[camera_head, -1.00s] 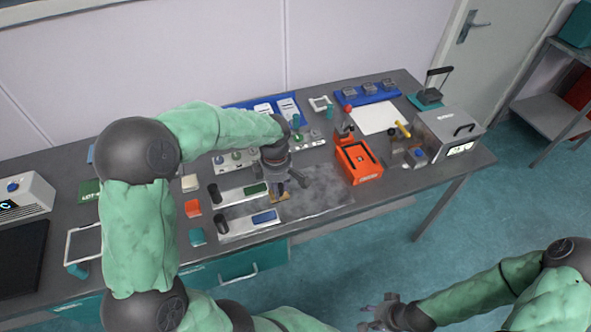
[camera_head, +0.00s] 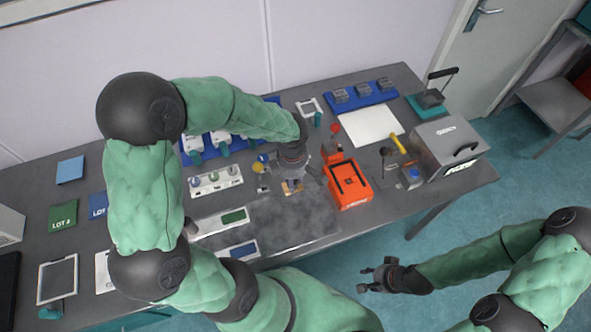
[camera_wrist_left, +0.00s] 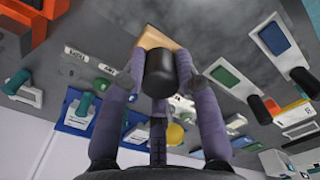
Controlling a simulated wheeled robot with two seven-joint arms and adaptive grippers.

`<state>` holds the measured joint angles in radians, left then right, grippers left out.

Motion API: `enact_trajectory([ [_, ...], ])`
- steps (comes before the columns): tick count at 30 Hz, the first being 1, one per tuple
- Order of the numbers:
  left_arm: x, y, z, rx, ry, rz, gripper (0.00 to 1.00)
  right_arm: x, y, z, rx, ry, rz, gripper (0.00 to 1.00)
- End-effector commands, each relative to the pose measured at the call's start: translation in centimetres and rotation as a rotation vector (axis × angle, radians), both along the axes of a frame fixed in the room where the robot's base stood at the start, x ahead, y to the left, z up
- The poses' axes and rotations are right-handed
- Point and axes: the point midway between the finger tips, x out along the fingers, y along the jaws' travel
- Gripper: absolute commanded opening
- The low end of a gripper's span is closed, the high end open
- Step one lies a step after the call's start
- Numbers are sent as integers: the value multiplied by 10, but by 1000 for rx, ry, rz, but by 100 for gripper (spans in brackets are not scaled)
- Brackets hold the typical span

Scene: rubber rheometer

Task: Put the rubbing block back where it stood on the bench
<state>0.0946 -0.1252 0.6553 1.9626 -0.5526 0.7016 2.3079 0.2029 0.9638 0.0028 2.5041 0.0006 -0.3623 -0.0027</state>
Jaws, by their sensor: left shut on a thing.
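The rubbing block, with a tan base (camera_head: 291,188) and a black knob (camera_wrist_left: 160,72), is in my left gripper (camera_head: 293,180). In the left wrist view the purple fingers of the left gripper (camera_wrist_left: 160,80) close on the knob from both sides, and the tan base (camera_wrist_left: 156,37) shows past it. In the head view the block is near the back edge of the smeared grey slab (camera_head: 290,220), left of the orange device. I cannot tell whether its base touches the bench. My right gripper (camera_head: 368,279) is open and empty, in front of the bench.
The orange device (camera_head: 348,184) stands just right of the left gripper. A white strip with round knobs (camera_head: 215,181) lies to its left. A white sheet (camera_head: 369,125) and a grey instrument (camera_head: 446,150) are farther right. Two trays with coloured pads (camera_head: 222,222) lie left of the slab.

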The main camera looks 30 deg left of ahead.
Motion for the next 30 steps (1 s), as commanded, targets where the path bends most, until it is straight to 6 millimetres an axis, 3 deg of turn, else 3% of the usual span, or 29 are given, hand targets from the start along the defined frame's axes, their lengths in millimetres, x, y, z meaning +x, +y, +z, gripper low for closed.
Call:
enact_trajectory([
  [8, 45, 23, -23, 0, 1, 1, 0, 1, 0, 1, 0, -1, 0, 40],
  [15, 70, 35, -60, 0, 2, 1, 0, 1, 0, -1, 0, -1, 0, 40],
  [26, 85, 42, -78, 0, -1, 1, 0, 1, 0, -2, 0, -1, 0, 40],
  [30, 86, 43, -96, 0, 3, -2, 0, 1, 0, -2, 0, -1, 0, 40],
])
